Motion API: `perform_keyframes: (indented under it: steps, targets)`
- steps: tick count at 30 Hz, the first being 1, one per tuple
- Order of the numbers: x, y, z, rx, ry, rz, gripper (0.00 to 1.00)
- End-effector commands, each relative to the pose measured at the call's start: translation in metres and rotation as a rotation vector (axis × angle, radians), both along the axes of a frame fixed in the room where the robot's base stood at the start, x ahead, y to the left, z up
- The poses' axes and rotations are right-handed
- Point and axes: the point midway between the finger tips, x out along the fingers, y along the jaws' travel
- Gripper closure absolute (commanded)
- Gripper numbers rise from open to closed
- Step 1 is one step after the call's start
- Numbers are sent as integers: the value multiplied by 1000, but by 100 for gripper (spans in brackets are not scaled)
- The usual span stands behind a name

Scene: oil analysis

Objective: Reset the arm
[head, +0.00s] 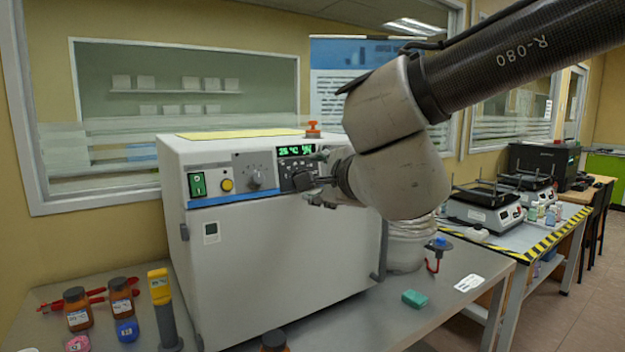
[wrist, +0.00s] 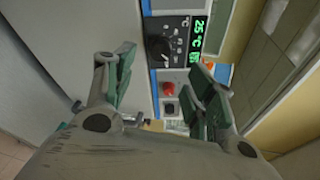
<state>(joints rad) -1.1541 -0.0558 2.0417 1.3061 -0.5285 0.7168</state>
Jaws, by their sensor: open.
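My gripper (head: 316,180) is in front of the upper front of a white oven-like cabinet (head: 280,240), near its control panel. In the wrist view my gripper (wrist: 163,90) has its two fingers spread apart with nothing between them. In the head view the display (head: 296,150) reads in green, and the green switch (head: 197,184) and yellow button (head: 227,185) are left of the gripper. I cannot tell whether the fingers touch the panel.
Brown bottles (head: 78,308), a yellow-topped grey device (head: 163,305) and red tools (head: 70,300) are on the bench at left. A green block (head: 414,299) lies on the bench at front right. A second table (head: 500,240) with lab devices (head: 484,205) stands at right.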

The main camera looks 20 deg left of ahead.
Motion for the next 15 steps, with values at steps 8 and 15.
perform_keyframes:
  steps: [8,15]
  targets:
    - [-21,-15,6,1,-1,0,45]
    - [-21,-15,6,0,0,-1,45]
